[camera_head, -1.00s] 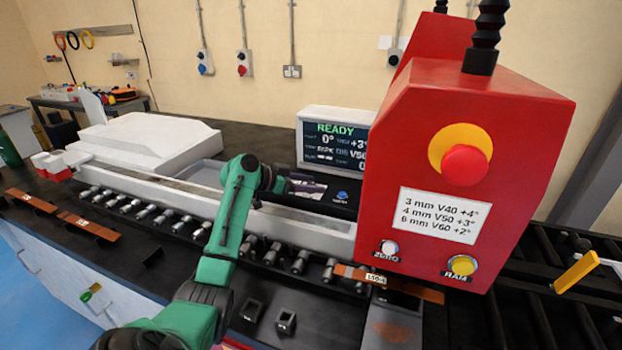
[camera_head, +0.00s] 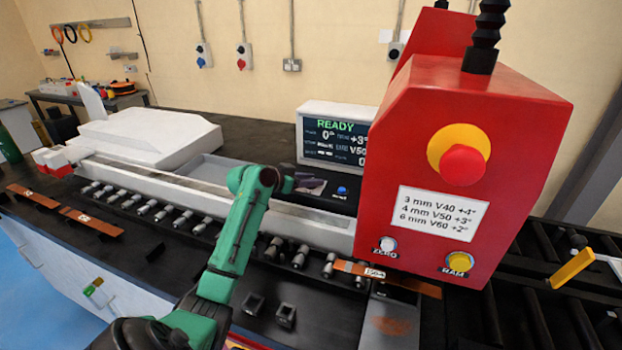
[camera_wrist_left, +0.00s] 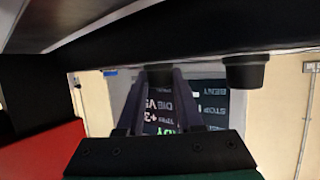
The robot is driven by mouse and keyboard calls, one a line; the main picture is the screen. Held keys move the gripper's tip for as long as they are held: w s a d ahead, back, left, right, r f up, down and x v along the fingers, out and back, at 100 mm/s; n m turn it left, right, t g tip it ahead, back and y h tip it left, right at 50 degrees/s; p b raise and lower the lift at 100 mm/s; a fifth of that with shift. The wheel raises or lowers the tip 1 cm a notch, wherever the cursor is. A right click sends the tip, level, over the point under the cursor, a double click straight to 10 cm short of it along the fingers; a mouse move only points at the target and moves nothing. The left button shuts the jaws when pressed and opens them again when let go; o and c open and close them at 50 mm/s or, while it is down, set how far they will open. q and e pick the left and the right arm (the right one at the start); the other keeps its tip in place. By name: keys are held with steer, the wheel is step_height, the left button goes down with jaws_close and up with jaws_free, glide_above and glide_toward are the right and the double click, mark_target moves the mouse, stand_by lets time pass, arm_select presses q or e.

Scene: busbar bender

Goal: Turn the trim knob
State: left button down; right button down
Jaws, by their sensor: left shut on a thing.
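My left gripper (camera_head: 287,184) reaches in from the left to the black control panel (camera_head: 318,200) below the display, where the arm hides much of the panel. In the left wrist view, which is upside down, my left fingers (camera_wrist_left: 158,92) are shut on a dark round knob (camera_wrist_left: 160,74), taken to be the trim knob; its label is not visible. A second dark knob (camera_wrist_left: 245,72) stands free beside it. The display (camera_head: 335,135) reads READY, 0°, +3° and V50. My right gripper is not in view.
The red bender head (camera_head: 450,130) rises to the right, with a red stop button (camera_head: 463,165), ZERO button (camera_head: 388,244) and RAM button (camera_head: 458,262). A copper bar (camera_head: 358,268) lies beneath the head.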

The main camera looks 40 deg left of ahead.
arm_select(q)
steer(key=c, duration=0.6)
jaws_free()
steer(key=shift+s, duration=0.1)
steer(key=shift+s+a, duration=0.1)
steer(key=shift+s, duration=0.15)
steer(key=b+v, duration=0.4)
steer(key=v, duration=1)
steer(key=shift+r+b, duration=0.1)
steer(key=shift+b, duration=0.2)
steer(key=shift+w, duration=0.1)
